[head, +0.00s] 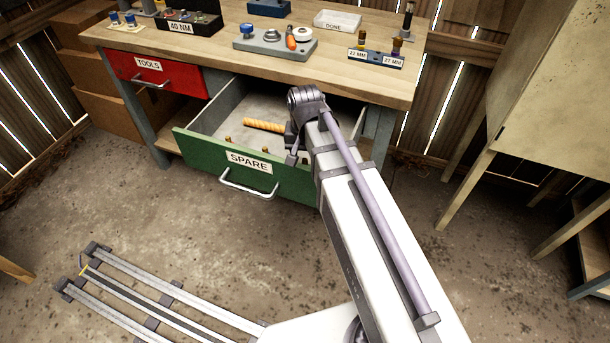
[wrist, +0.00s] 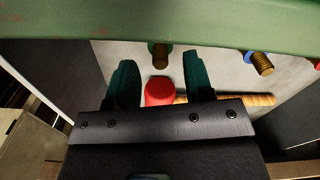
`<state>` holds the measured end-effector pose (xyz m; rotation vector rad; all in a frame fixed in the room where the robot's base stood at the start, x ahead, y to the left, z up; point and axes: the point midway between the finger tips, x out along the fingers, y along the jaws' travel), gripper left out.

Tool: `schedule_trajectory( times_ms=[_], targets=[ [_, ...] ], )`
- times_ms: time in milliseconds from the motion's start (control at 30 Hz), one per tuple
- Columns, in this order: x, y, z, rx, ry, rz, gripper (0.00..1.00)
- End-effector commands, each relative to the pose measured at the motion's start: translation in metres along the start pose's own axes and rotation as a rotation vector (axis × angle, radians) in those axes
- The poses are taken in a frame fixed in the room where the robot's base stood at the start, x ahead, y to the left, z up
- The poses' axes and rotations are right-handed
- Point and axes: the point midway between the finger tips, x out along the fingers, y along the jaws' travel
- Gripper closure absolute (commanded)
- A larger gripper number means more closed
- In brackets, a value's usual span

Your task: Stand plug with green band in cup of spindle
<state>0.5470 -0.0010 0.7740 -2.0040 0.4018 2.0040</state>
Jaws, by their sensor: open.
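The open green SPARE drawer (head: 205,152) holds several brass threaded plugs along the inside of its front. In the wrist view one plug (wrist: 160,56), whose band looks dark green, stands near the drawer front, just beyond and between the fingers. A blue-banded plug (wrist: 262,63) and a red-banded one (wrist: 317,65) are to its right. My gripper (wrist: 160,60) is open over the drawer, its dark green fingers apart and nothing held between them. In the head view my arm hides most of it. I cannot pick out the spindle or its cup for certain.
A red-headed tool (wrist: 159,92) with a wooden handle (head: 263,126) lies in the drawer below my gripper. On the bench (head: 225,59) are a 40 NM tray (head: 190,27), a grey fixture (head: 270,45), a DONE tray (head: 337,20) and a blue socket rack (head: 375,59).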

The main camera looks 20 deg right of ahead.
Motion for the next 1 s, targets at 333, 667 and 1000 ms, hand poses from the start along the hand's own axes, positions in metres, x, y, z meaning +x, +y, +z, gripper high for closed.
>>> schedule_trajectory(
  times_ms=[333,667,1000],
  targets=[
    [0.029,0.000,0.000,0.000,0.000,0.000,0.53],
    [0.029,0.000,0.000,0.000,0.000,0.000,0.82],
    [0.029,0.000,0.000,0.000,0.000,0.000,1.00]
  ],
)
